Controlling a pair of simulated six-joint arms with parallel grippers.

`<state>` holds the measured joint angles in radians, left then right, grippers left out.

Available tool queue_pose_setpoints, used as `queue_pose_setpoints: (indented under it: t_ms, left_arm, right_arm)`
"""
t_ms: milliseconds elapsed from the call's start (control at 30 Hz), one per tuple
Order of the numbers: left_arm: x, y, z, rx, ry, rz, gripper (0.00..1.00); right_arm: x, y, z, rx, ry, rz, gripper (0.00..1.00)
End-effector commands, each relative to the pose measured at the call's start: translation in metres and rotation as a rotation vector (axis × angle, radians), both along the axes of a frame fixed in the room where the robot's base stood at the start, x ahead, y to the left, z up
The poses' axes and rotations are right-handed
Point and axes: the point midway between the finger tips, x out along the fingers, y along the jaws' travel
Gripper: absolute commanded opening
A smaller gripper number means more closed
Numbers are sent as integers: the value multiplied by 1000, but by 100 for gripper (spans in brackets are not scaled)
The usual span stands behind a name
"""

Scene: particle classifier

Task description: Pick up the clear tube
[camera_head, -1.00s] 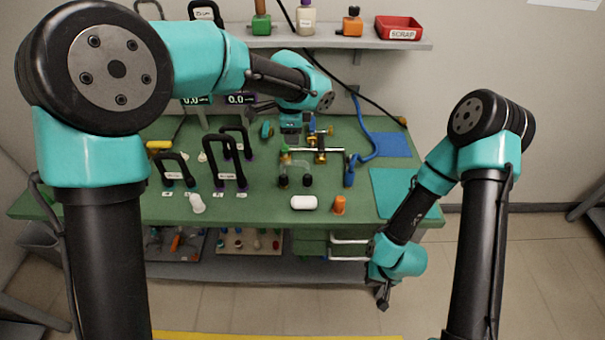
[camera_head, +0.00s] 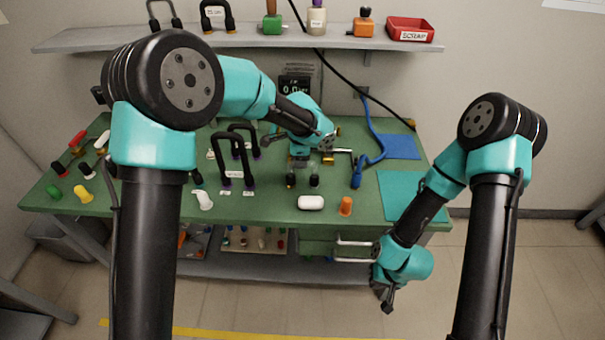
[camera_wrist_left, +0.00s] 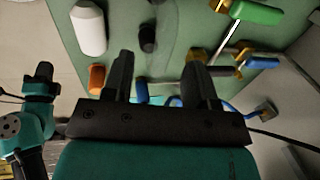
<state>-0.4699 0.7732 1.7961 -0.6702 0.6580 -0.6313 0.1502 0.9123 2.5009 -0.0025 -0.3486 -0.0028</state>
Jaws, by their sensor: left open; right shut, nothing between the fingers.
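The clear tube is faint in the head view. Two dark end caps (camera_head: 314,181) stand on the green table where it shows, and its upper part is hidden by my left gripper or too faint to make out. My left gripper (camera_head: 299,162) hangs just behind and above these caps, pointing down. In the left wrist view its two black fingers (camera_wrist_left: 160,82) are apart with nothing held between them. A dark cap (camera_wrist_left: 147,38) lies beyond the fingers there. My right gripper (camera_head: 385,299) is shut and empty, low in front of the table's right side.
Brass fittings with a metal rod (camera_head: 340,151) and a blue hose (camera_head: 374,158) lie close on the right. Tall black handles (camera_head: 233,158) stand to the left.

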Motion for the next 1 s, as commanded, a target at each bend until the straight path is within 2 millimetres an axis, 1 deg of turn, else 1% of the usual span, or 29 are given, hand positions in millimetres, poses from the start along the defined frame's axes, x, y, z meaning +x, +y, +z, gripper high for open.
queue_pose_setpoints:
  t_ms: [33,100,433,533,633,833,900,1000]
  left_arm:
    - [1,0,-5,0,1,1,53]
    - [2,0,-9,1,1,1,53]
    - [2,0,-10,0,0,0,53]
    - [3,0,-15,1,1,0,53]
    - [6,-1,-25,0,2,0,53]
    - [13,-2,-52,1,2,-1,53]
    - [14,-2,-57,1,2,1,53]
    - [15,-2,-60,0,0,1,53]
  right_arm:
    - [0,0,0,0,0,0,0]
    - [0,0,0,0,0,0,0]
    - [0,0,0,0,0,0,0]
    - [0,0,0,0,0,0,0]
    - [0,0,0,0,0,0,0]
    - [0,0,0,0,0,0,0]
    - [0,0,0,0,0,0,0]
    - [0,0,0,0,0,0,0]
